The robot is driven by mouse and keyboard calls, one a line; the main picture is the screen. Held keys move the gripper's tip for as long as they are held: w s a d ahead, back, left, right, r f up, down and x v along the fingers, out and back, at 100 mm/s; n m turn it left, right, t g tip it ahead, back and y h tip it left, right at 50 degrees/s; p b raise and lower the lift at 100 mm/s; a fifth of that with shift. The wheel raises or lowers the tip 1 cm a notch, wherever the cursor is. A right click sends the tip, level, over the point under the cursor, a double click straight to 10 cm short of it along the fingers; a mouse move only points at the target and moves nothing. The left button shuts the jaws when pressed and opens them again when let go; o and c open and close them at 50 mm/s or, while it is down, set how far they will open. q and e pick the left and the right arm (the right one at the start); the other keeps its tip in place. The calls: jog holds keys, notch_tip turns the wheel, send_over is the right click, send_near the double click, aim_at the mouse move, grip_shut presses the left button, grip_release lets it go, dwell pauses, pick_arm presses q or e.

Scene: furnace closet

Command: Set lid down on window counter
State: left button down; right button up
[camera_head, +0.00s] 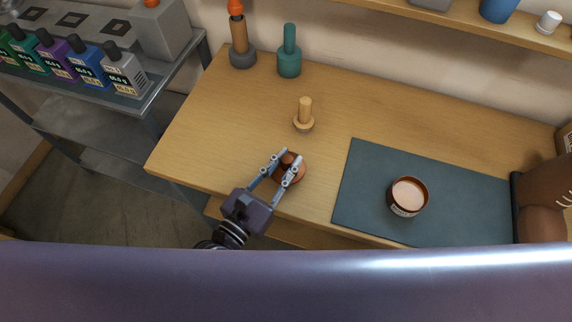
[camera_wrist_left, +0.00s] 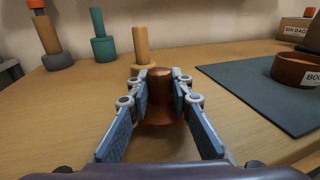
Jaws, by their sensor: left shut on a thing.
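My left gripper (camera_head: 279,163) is shut on the brown, copper-coloured lid (camera_head: 294,171), with one finger on each side of its knob. The lid is at the wooden counter (camera_head: 210,130), left of the dark mat; whether it rests on the wood or hangs just above it I cannot tell. My right gripper is not in view.
An open brown jar (camera_head: 408,197) with pale contents stands on the dark mat (camera_head: 360,180). A small wooden stamp-like piece (camera_head: 304,115) stands behind the lid. Green (camera_head: 289,55) and brown (camera_head: 241,45) ones stand farther back. Bare wood lies left of the lid.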

pick_arm(q)
jog(key=shift+f, duration=0.45)
jog(key=shift+f, duration=0.1)
jog(key=c, duration=2.2)
grip_release()
jog(key=shift+f, duration=0.1)
jog(key=o, duration=0.5)
jog(key=shift+c, duration=0.2)
